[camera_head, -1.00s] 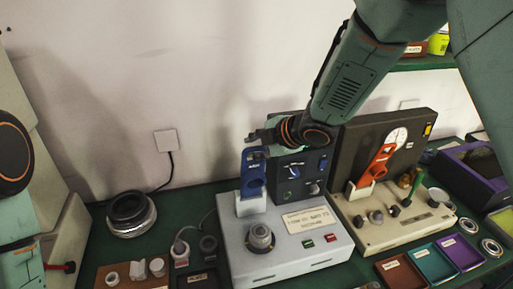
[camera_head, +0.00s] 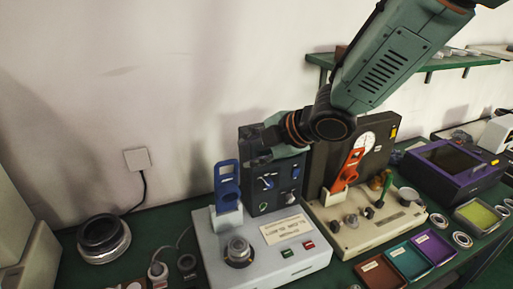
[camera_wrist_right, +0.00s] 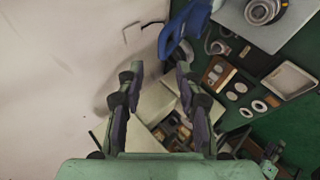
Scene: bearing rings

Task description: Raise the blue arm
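The blue arm (camera_head: 227,186) stands roughly upright in a pale holder on the left of the light grey test box (camera_head: 265,262). Its top end is free. My right gripper (camera_head: 256,143) is above and to the right of the blue arm in the head view, in front of the dark panel. In the right wrist view my right gripper (camera_wrist_right: 160,72) is open, with nothing between its fingers. The blue arm (camera_wrist_right: 182,28) shows there beyond the right-hand finger, with a visible gap from the fingertips' middle. My left gripper is out of view.
A beige box (camera_head: 362,226) with an orange-red lever (camera_head: 347,170) stands right of the grey box. A dark ring stack (camera_head: 104,238) is at the left. Trays (camera_head: 408,260) and a purple device (camera_head: 452,165) are at the right. The white wall is close behind.

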